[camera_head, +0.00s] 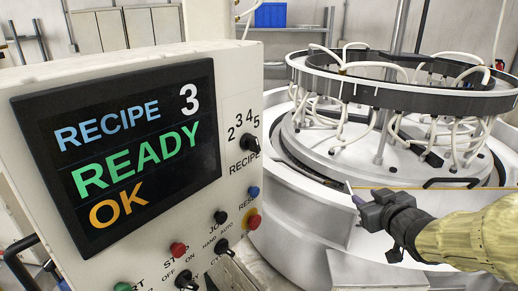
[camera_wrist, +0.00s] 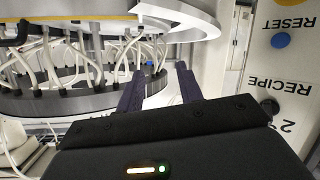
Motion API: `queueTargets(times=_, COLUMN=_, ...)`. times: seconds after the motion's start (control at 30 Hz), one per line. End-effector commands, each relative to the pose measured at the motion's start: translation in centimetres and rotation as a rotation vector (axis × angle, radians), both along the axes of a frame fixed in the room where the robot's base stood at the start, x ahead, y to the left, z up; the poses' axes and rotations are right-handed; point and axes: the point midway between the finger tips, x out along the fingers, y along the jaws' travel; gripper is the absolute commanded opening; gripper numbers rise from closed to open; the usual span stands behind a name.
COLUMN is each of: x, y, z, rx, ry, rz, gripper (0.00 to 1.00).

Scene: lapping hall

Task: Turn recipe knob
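The recipe knob (camera_head: 249,143) is a small black rotary knob on the white control panel (camera_head: 130,62), above the RECIPE label and below the numbers 2, 3, 4 and 5. The screen (camera_head: 130,145) reads RECIPE 3, READY, OK. My gripper (camera_head: 358,199) is to the right of the panel, in front of the lapping machine, well apart from the knob. In the wrist view the two dark fingers (camera_wrist: 160,90) stand apart with nothing between them. The knob (camera_wrist: 269,106) shows at the right edge of the wrist view, beside the upside-down RECIPE label.
Below the knob are a blue RESET button (camera_head: 254,191), a yellow-ringed red button (camera_head: 253,221), a red button (camera_head: 178,249) and several black switches. The round lapping machine (camera_head: 400,85) with white hoses fills the right side. A blue bin (camera_head: 270,14) sits behind.

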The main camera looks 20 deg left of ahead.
Motion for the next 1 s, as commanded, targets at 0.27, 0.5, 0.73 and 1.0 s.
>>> queueTargets(times=0.27, x=-1.9, y=8.1, z=7.5, rx=0.106, ry=-0.283, rz=0.524, gripper=0.36)
queueTargets(times=0.5, x=-5.6, y=10.8, z=9.4, rx=0.163, ry=-0.329, rz=0.810, gripper=0.36)
queueTargets(times=0.73, x=-5.9, y=10.9, z=9.5, rx=0.167, ry=-0.329, rz=0.826, gripper=0.36)
queueTargets(times=1.0, x=-5.6, y=11.6, z=9.6, rx=0.166, ry=-0.329, rz=0.825, gripper=0.36)
